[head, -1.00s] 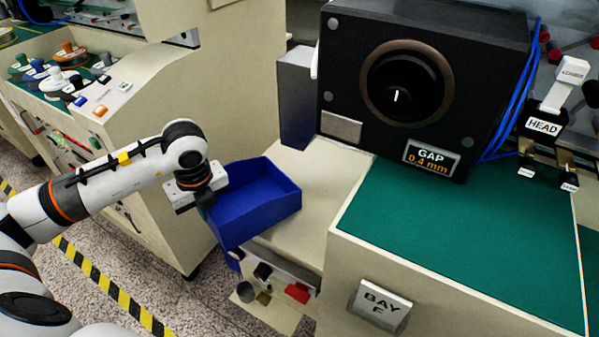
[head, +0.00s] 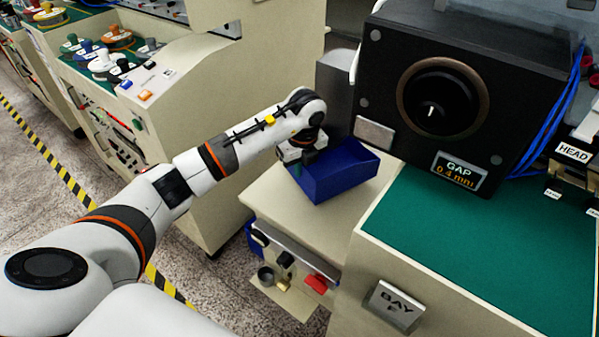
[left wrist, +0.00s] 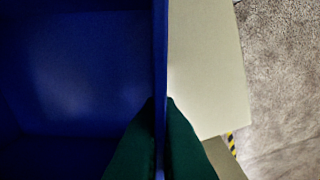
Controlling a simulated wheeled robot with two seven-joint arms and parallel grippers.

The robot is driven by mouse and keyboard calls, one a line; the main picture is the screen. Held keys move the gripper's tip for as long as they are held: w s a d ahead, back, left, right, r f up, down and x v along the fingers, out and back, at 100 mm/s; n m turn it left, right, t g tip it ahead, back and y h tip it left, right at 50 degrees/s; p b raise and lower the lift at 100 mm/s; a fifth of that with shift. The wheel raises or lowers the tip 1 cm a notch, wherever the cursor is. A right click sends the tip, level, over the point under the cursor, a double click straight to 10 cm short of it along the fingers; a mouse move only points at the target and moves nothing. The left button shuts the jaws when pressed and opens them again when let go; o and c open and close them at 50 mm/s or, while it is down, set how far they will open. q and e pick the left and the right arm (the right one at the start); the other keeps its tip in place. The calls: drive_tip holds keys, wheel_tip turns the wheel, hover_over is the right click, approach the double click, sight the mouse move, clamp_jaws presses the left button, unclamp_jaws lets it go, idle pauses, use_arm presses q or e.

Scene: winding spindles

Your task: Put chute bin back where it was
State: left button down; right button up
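The blue chute bin (head: 345,178) is an open-topped box over the cream ledge in front of the black machine. I cannot tell whether it rests on the ledge or hangs just above it. My left gripper (head: 298,168) is at the bin's left side. In the left wrist view, the green fingers (left wrist: 163,140) are shut on the bin's wall, one on each side, and the bin's interior (left wrist: 75,75) looks empty. My right gripper is not in view.
The black machine (head: 440,95) with a dial and gap display stands behind the bin. A grey upright panel (head: 335,90) is behind it to the left. The cream ledge (head: 285,205) has bare room in front. A green worktop (head: 450,250) lies right.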

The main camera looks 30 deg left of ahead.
use_arm(q)
wheel_tip(320, 180, down, 2)
drive_tip(key=shift+f, duration=0.2)
drive_tip(key=shift+f, duration=0.1)
drive_tip(key=shift+f, duration=0.15)
drive_tip(key=c, duration=1.6)
unclamp_jaws()
drive_tip(key=shift+c, duration=0.2)
